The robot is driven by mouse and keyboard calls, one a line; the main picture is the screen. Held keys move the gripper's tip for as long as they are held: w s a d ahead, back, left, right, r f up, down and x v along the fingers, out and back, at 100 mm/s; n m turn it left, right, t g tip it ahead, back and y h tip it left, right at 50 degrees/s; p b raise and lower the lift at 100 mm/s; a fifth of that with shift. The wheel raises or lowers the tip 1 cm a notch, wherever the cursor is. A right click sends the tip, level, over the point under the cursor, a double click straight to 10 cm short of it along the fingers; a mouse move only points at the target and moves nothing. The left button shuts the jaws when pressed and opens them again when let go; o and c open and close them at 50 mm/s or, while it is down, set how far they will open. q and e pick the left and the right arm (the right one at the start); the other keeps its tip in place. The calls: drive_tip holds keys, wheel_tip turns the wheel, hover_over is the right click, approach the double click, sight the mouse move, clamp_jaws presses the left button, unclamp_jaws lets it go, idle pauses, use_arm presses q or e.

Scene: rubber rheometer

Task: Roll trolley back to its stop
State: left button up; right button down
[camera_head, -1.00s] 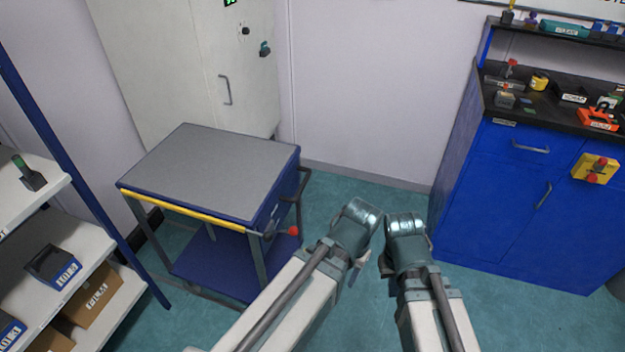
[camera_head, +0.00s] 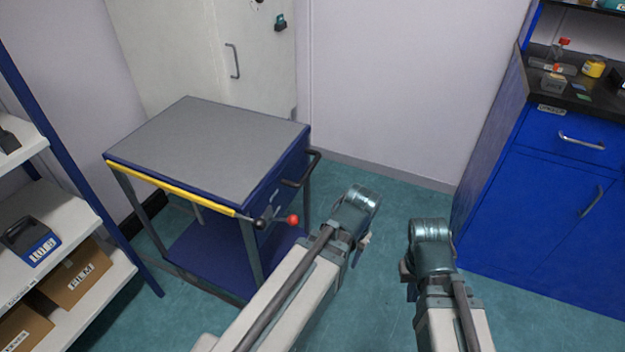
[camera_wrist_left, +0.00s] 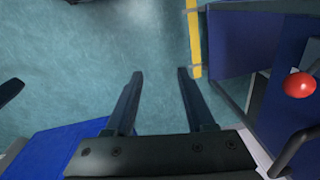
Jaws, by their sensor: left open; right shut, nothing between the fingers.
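The trolley (camera_head: 205,150) stands at left centre in the head view, with a grey top, blue sides and a yellow strip along its front edge. A dark handle (camera_head: 312,168) sticks out from its right end. A lever with a red knob (camera_head: 293,220) is at its near right corner. My left gripper (camera_wrist_left: 160,72) is open and empty over the floor in the left wrist view, left of the trolley's yellow strip and apart from the red knob. My right gripper (camera_head: 407,272) is shut and empty, right of the trolley and away from it; its fingers barely show.
A white shelf unit (camera_head: 70,222) with boxes stands at the left, close to the trolley. A pale cabinet (camera_head: 185,55) is behind the trolley. A blue bench (camera_head: 535,205) stands at the right. Green floor (camera_head: 395,195) is clear between trolley and bench.

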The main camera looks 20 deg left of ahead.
use_arm(q)
drive_tip(key=w+a+f+t+y+b, duration=0.1)
drive_tip(key=w+a+f+y+b, duration=0.3)
drive_tip(key=w+a+f+b, duration=0.55)
drive_tip(key=w+r+m+t+y, duration=0.1)
drive_tip(key=w+r+t+y, duration=0.1)
drive_tip(key=w+r+y, duration=0.2)
drive_tip(key=w+d+r+m+t+y+b, duration=0.1)
drive_tip(key=w+r+t+y, duration=0.2)
drive_tip(key=r, duration=0.7)
drive_tip(key=shift+w+d+r+y, duration=0.15)
drive_tip(key=shift+w+r+y, duration=0.05)
drive_tip(key=shift+w+y, duration=1)
use_arm(e)
wheel_tip(320, 180, down, 13)
drive_tip(key=shift+w, duration=0.25)
